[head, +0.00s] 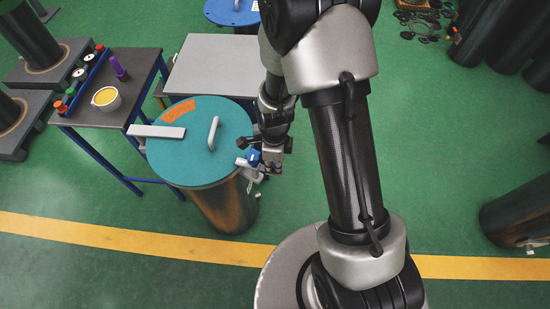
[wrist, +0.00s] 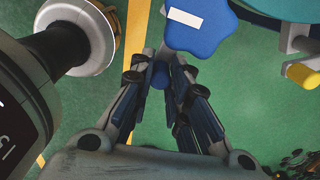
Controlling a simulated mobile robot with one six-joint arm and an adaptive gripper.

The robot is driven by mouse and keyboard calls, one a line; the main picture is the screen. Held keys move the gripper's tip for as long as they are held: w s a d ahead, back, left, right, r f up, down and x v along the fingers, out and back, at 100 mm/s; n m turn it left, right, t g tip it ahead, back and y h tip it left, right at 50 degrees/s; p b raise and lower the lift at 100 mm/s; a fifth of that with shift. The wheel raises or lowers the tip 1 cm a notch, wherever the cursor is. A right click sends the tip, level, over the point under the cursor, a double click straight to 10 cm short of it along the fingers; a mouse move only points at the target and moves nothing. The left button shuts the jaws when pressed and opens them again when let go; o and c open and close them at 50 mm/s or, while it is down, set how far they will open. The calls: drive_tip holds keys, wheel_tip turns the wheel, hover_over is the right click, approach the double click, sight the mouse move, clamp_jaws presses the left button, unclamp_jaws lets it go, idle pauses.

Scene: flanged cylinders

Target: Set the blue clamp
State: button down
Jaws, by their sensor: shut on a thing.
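The blue clamp (head: 252,156) is at the right edge of the teal lid (head: 190,150) on a flanged cylinder (head: 226,205). In the wrist view its lobed blue knob (wrist: 205,32) with a white label lies just past my fingertips. My gripper (head: 266,163) is beside the lid's right rim. In the wrist view my gripper (wrist: 163,65) has its fingers drawn together on a blue part of the clamp. The fingers hide part of the grip. I cannot tell whether the clamp touches the rim.
A grey clamp with a yellow end (wrist: 304,75) shows by the teal rim. The lid carries an upright handle (head: 213,133) and a pale bar (head: 157,131). A dark table (head: 115,130) with a yellow-filled cup (head: 106,98) stands left.

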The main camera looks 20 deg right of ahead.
drive_tip(key=shift+s+a+m, duration=0.3)
drive_tip(key=shift+s+m, duration=0.05)
drive_tip(key=shift+m, duration=0.45)
drive_tip(key=shift+s+a+m, duration=0.25)
drive_tip(key=shift+s+m, duration=0.1)
drive_tip(key=shift+m, duration=0.45)
drive_tip(key=c, duration=1.5)
unclamp_jaws()
drive_tip(key=shift+r, duration=0.1)
wheel_tip(320, 180, up, 12)
drive_tip(key=shift+f, duration=0.1)
